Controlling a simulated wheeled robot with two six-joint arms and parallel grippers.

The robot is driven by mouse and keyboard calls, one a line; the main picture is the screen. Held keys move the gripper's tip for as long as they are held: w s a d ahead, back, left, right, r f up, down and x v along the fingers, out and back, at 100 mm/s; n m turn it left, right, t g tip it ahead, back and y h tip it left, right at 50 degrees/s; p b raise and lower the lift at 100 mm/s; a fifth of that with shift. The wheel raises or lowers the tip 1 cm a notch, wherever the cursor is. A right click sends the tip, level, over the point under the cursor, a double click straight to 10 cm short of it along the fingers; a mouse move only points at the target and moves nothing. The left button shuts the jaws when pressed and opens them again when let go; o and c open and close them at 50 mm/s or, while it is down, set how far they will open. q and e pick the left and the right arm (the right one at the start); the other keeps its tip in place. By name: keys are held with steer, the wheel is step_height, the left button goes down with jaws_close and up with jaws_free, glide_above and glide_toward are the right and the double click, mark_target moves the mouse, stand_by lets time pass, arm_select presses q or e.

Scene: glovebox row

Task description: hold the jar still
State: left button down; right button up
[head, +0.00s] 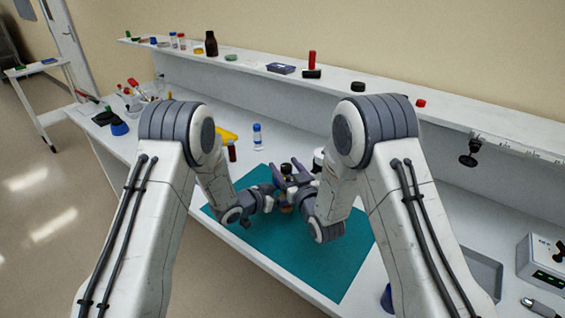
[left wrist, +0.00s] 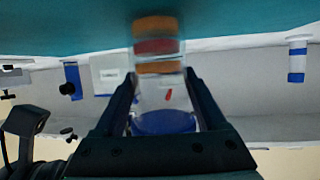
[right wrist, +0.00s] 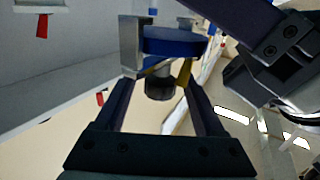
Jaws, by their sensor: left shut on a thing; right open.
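The jar (left wrist: 165,93) is clear, with a blue lid (left wrist: 163,122), a small red mark and orange and red bands at its far end. My left gripper (left wrist: 160,74) is shut on it, one finger on each side; the left wrist picture looks upside down. In the right wrist view a blue round lid (right wrist: 174,42) sits at the fingertips of my right gripper (right wrist: 160,62), which is open. I cannot tell whether the fingers touch it. In the head view my right gripper (head: 291,176) and left gripper (head: 272,194) are close together over the mat, mostly hiding the jar.
A teal mat (head: 335,262) covers the bench under the grippers. A white bottle with blue bands (head: 257,138), a small dark red bottle (head: 232,152) and a yellow object (head: 228,134) stand behind. A grey tray (head: 483,272) is at right. The mat's front is clear.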

steer(key=shift+x, duration=1.25)
jaws_close()
steer(key=shift+w+d+m+t+h, duration=0.15)
steer(key=shift+m+t+h, duration=0.35)
steer(key=shift+m+h, duration=0.5)
jaws_free()
